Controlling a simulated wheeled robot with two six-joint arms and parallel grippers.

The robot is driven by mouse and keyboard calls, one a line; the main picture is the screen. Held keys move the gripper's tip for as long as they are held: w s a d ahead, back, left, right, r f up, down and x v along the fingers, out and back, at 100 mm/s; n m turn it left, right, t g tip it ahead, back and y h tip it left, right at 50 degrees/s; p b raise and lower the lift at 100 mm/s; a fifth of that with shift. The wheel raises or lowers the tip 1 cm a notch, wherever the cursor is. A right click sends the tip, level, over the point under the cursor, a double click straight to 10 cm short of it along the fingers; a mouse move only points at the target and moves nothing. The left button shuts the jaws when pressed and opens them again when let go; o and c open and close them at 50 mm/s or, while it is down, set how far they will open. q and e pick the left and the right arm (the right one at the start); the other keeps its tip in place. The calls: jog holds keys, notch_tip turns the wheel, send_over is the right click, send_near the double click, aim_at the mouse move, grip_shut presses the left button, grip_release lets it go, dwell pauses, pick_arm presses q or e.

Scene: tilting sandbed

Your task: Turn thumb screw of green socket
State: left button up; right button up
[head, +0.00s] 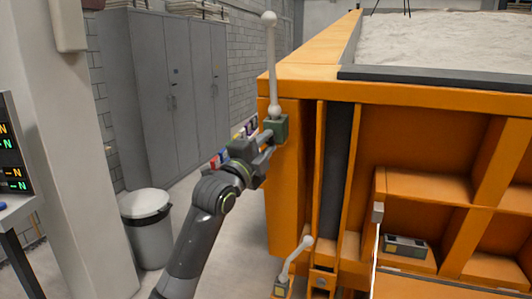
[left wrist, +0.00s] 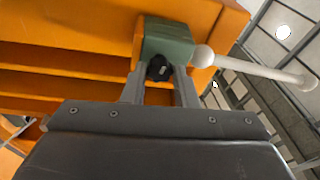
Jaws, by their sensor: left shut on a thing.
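The green socket (head: 281,127) is on the left end of the orange sandbed frame. A pale rod (head: 272,65) with ball ends stands upright from it. In the left wrist view, the green socket (left wrist: 168,38) has a black thumb screw (left wrist: 158,68) on its near face. The fingers of my left gripper (left wrist: 160,78) lie on either side of the screw and are shut on it. In the head view, my left gripper (head: 268,138) reaches the socket from the left and hides the screw. My right gripper is not in view.
A second pale lever (head: 291,262) sits low on the frame. The sandbed's orange frame (head: 415,100) fills the right side, with a small grey box (head: 405,246) inside. A bin (head: 146,230) and grey cabinets (head: 168,85) stand at left.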

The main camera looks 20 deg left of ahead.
pick_arm(q)
jog(key=m+b, duration=0.1)
jog(key=m, duration=0.2)
jog(key=shift+f+g, duration=0.1)
jog(key=shift+g, duration=0.2)
jog(key=m, duration=0.3)
jog(key=shift+m+g+b, duration=0.3)
jog(key=shift+g, duration=0.1)
jog(key=m, duration=0.3)
jog(key=shift+r+g, duration=0.2)
jog(key=shift+g, duration=0.2)
jog(key=shift+m+y, duration=0.8)
jog(key=shift+m, duration=0.6)
jog(key=shift+g, duration=0.3)
jog(key=o, duration=1)
